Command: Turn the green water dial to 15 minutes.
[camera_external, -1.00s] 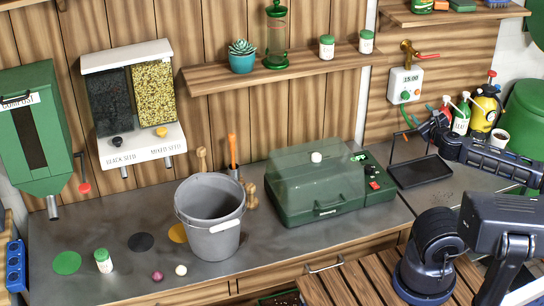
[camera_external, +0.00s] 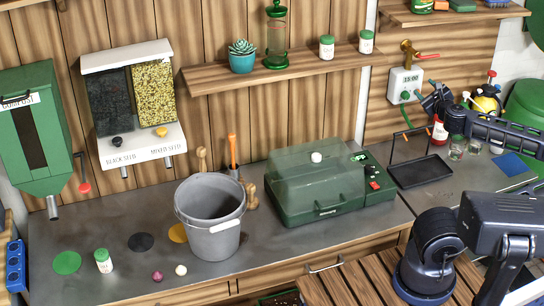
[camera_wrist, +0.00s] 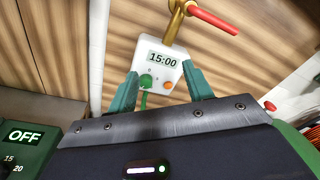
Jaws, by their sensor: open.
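The water timer (camera_external: 404,78) is a white box on the wall under a brass tap. Its display reads 15:00, also in the wrist view (camera_wrist: 163,60). The green dial (camera_external: 405,96) is on its lower left face; in the wrist view the dial (camera_wrist: 146,81) shows clear between the fingers. An orange button (camera_wrist: 168,86) is to the right of the dial. My gripper (camera_wrist: 162,90) is open and empty, with one teal finger on each side of the timer in this view. In the external view my gripper (camera_external: 427,97) is just right of the timer. Contact with the dial is not visible.
The tap (camera_external: 409,50) has a red lever above the timer. A black wire-handled tray (camera_external: 425,172) stands below on the bench, and a green propagator box (camera_external: 320,205) to its left. Bottles and jars (camera_external: 457,147) stand behind and below my arm.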

